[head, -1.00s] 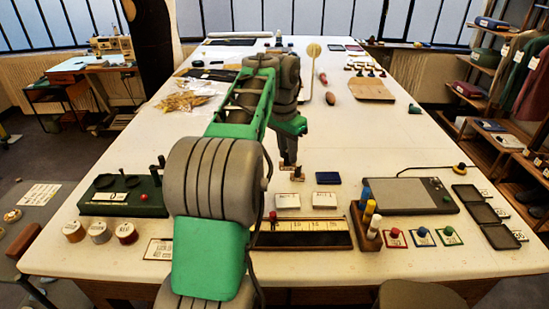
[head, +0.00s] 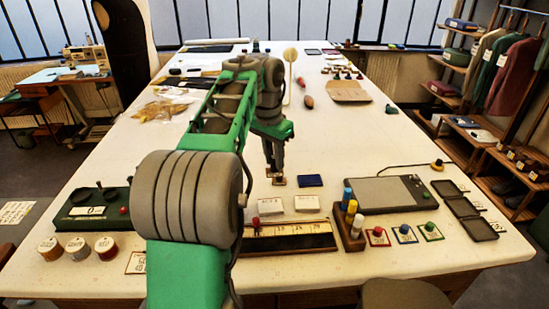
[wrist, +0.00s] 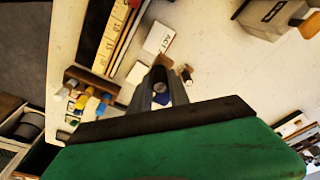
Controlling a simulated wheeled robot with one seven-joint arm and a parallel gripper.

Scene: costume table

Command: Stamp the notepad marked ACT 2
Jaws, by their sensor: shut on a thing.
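My gripper (head: 273,167) is low over the table, behind the notepads and left of the dark blue ink pad (head: 309,180). It is shut on a small stamp, mostly hidden by the fingers; a small wooden base (head: 279,181) shows at the fingertips. Two white notepads lie side by side, a left one (head: 270,206) and a right one (head: 306,203). In the wrist view one notepad (wrist: 158,38) shows "ACT", but I cannot read its number. A small dark cylinder with a pale base (wrist: 187,73) shows beside the fingers.
A ruler tray (head: 290,237) lies in front of the notepads. A block of coloured markers (head: 348,232) and a grey tablet (head: 385,194) are to the right. A green device (head: 90,207) and thread spools (head: 77,248) are at left.

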